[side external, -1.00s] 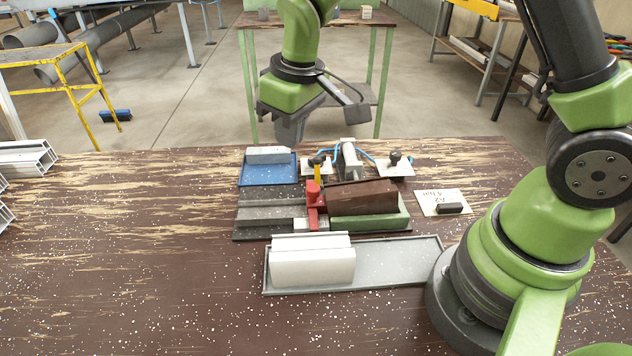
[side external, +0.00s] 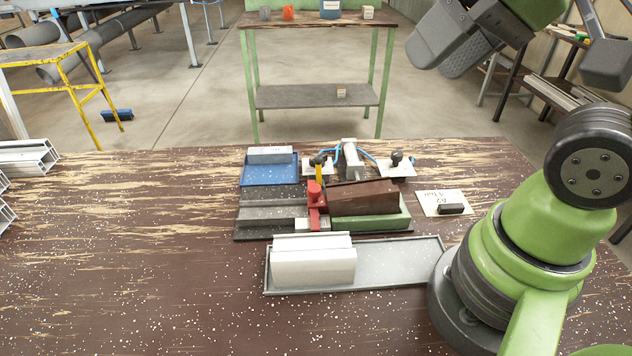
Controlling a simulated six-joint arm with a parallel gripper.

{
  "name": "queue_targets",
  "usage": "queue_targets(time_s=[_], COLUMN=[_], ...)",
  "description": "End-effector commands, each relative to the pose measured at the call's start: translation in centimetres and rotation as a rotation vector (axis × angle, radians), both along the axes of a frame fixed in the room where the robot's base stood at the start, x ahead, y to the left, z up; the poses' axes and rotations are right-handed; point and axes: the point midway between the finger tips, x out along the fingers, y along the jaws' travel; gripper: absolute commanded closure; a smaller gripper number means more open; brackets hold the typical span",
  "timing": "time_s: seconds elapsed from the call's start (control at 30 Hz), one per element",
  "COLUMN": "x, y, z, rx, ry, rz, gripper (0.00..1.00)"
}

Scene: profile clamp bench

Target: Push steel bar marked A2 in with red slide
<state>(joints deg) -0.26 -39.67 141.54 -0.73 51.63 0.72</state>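The red slide (side external: 315,203) stands upright on the dark grey clamp base (side external: 268,213), with a yellow-and-black handle (side external: 319,168) just behind it. At its right a brown block (side external: 362,197) lies along a green jaw (side external: 370,222). A pale card (side external: 440,197) at the right carries lettering that seems to read A2, with a small dark piece (side external: 451,209) on it. I cannot tell which piece is the steel bar marked A2. My gripper (side external: 452,48) is high at the upper right, apart from the clamp. Whether its fingers are open is unclear.
A grey tray (side external: 400,262) in front holds pale blocks (side external: 312,262) at its left end; its right part is empty. A blue tray (side external: 268,175) behind holds a pale bar (side external: 270,155). White profiles (side external: 28,155) lie at the left edge.

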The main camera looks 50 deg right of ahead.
Motion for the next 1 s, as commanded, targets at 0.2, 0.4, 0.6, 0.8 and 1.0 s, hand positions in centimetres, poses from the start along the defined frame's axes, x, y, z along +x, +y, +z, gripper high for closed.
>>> queue_targets(time_s=[0.2, 0.4, 0.6, 0.8, 1.0], x=[5.0, 10.4, 14.4, 16.1, 16.3], y=[-0.1, 0.0, 0.4, 0.6, 0.6], z=[-1.2, -4.9, -10.5, -14.6, -16.4], rx=[-0.045, -0.106, -0.17, -0.212, -0.223], ry=[0.177, 0.351, 0.506, 0.59, 0.612], rz=[0.004, 0.01, 0.021, 0.029, 0.031], gripper=[0.47, 0.47, 0.47, 0.47, 0.47])
